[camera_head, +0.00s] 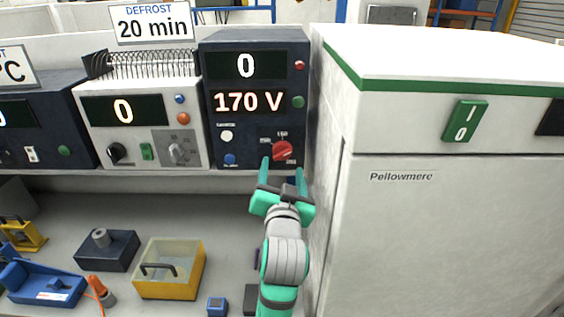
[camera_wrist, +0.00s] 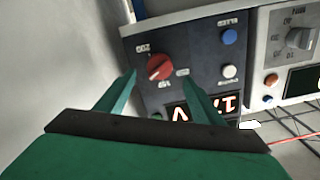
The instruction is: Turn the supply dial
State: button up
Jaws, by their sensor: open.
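The supply is a dark blue box (camera_head: 255,55) on the shelf, with displays reading "0" and "170 V" (camera_head: 248,102). Its red dial (camera_head: 283,150) is at the lower right of the front panel, with printed marks around it. In the wrist view the red dial (camera_wrist: 160,67) shows upside down, beyond and between the two green fingers. My gripper (camera_head: 284,166) is open and empty, just in front of and below the dial. In the wrist view the gripper (camera_wrist: 160,82) has a finger on each side of the dial's line; I cannot tell whether either touches the panel.
A white cabinet (camera_head: 450,220) with a green switch stands close on the right. A white unit (camera_head: 145,115) with knobs stands left of the supply. Below lie a yellow bin (camera_head: 168,285), a dark blue box (camera_head: 107,252) and a blue tray (camera_head: 42,284).

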jog(key=shift+s, duration=2.05)
